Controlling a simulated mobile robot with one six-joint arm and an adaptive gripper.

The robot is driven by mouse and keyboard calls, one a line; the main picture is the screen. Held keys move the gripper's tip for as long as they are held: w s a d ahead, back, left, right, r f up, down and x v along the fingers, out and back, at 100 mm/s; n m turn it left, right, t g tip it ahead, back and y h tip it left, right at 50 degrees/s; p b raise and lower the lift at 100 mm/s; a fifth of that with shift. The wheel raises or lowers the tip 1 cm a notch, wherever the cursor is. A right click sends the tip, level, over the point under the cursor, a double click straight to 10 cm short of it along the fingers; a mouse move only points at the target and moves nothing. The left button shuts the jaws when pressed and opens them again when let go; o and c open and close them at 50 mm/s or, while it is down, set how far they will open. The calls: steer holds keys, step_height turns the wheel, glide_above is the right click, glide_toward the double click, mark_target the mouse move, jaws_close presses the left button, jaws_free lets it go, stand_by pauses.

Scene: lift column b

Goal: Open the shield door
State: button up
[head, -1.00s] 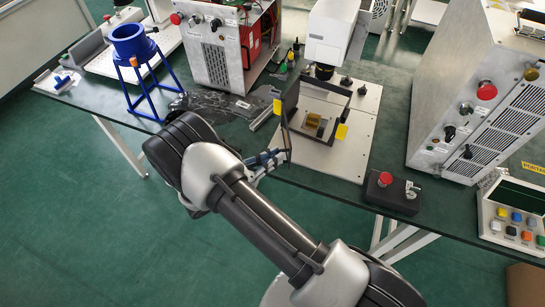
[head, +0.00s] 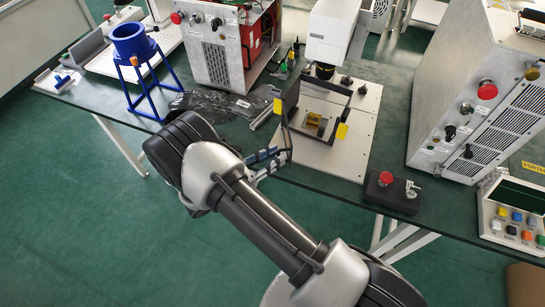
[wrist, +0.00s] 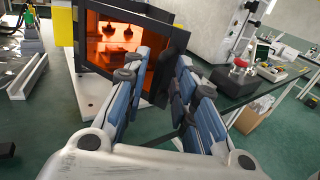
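The shield door has a dark frame and an orange see-through pane (wrist: 115,42), seen broadly in the wrist view. In the head view its dark frame (head: 325,88) stands on the pale plate under the white machine head, with yellow tabs at its sides. A thin dark bar, seemingly its handle (head: 290,131), is at the frame's near left side. My gripper (head: 281,158) is at the lower end of this bar. In the wrist view my gripper (wrist: 160,78) has its blue-padded fingers apart, near the frame's right edge. Contact cannot be told.
A black box with a red button (head: 391,191) stands to the right on the dark table. A large grey cabinet (head: 440,110) is farther right. A blue stand (head: 139,67) and a black bag (head: 212,104) are to the left. Green floor is clear in front.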

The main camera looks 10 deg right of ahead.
steer(key=v, duration=1.2)
